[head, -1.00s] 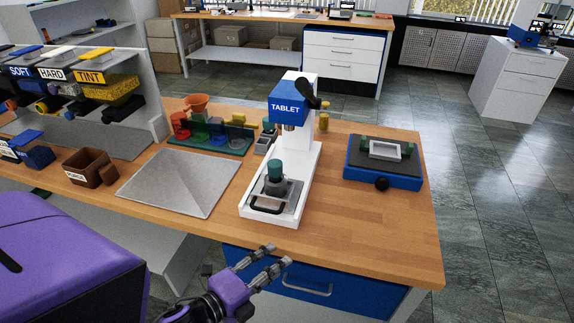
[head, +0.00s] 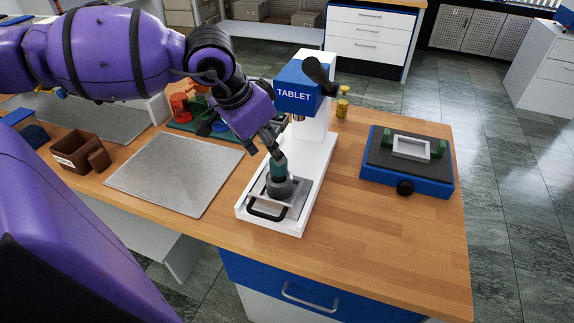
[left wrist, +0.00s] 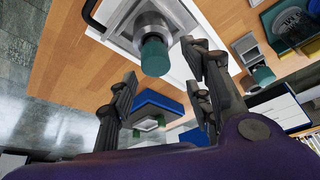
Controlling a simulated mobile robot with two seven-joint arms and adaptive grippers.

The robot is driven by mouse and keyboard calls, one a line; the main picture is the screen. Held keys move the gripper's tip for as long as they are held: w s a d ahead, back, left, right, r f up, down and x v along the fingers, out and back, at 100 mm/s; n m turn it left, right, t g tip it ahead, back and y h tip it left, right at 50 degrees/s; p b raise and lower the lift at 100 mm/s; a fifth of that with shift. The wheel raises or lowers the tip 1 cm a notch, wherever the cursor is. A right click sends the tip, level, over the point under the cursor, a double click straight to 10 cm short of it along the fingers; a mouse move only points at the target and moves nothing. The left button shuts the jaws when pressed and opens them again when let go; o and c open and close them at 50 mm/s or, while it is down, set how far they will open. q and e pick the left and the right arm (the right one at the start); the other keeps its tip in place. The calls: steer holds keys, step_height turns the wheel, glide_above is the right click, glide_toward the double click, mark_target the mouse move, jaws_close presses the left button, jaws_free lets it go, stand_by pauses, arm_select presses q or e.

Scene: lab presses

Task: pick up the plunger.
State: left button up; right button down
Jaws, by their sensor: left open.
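The teal-topped plunger (head: 279,168) stands upright in a round grey die (head: 282,188) on the white base of the tablet press (head: 294,92). My left gripper (head: 273,147) is open and hangs just above and beside the teal top, partly covering it in the head view. In the left wrist view the plunger (left wrist: 154,57) lies between and just beyond the spread fingertips of my left gripper (left wrist: 166,75). Nothing is held between the fingers. Whether a finger touches the plunger cannot be told. My right gripper is not in view.
A black-handled tray (head: 266,208) is under the die. A grey mat (head: 172,175) and a brown box (head: 78,153) lie left of the press. A blue device (head: 408,172) stands to the right. A second teal-topped piece (left wrist: 262,76) shows in the left wrist view.

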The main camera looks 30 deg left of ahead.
mark_target(279, 173)
arm_select(q)
steer(key=shift+x, duration=0.9)
steer(key=shift+s+d+f+b, duration=0.15)
steer(key=shift+s+f+b, duration=0.05)
steer(key=shift+s+b, duration=0.1)
steer(key=x, duration=0.4)
steer(key=shift+d, duration=0.4)
steer(key=shift+w+f, duration=0.15)
steer(key=shift+f, duration=0.05)
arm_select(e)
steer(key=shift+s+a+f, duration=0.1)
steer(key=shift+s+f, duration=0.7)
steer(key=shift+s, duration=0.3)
arm_select(q)
steer(key=shift+c, duration=0.2)
jaws_close()
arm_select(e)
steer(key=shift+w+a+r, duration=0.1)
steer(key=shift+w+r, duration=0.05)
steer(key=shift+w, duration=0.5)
